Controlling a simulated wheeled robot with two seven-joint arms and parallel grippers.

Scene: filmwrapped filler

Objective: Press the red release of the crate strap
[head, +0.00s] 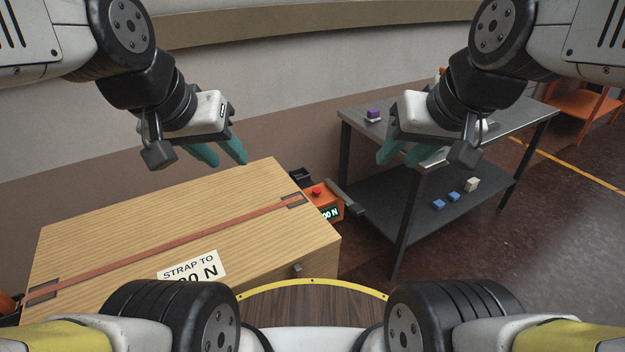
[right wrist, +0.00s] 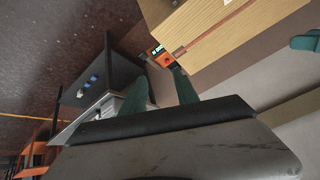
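The wooden crate (head: 130,230) stands at the lower left of the head view, with an orange strap (head: 165,245) across its top. An orange strap tensioner (head: 345,207) sits at the crate's right side, with a red button (head: 317,193) on top, a dark lever (head: 347,199) and a lit display partly hidden, ending in "0 N". It also shows in the right wrist view (right wrist: 162,58). My left gripper (head: 222,160) is open and empty above the crate's far edge. My right gripper (head: 403,158) is open and empty, up and right of the tensioner, in front of the metal table.
A metal table (head: 520,112) with a lower shelf (head: 385,190) stands at right. A purple item (head: 374,114) lies on top; blue blocks (head: 438,204) and a pale block (head: 472,184) lie on the shelf. A label (head: 193,270) is on the crate. An orange stand (head: 585,103) is behind.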

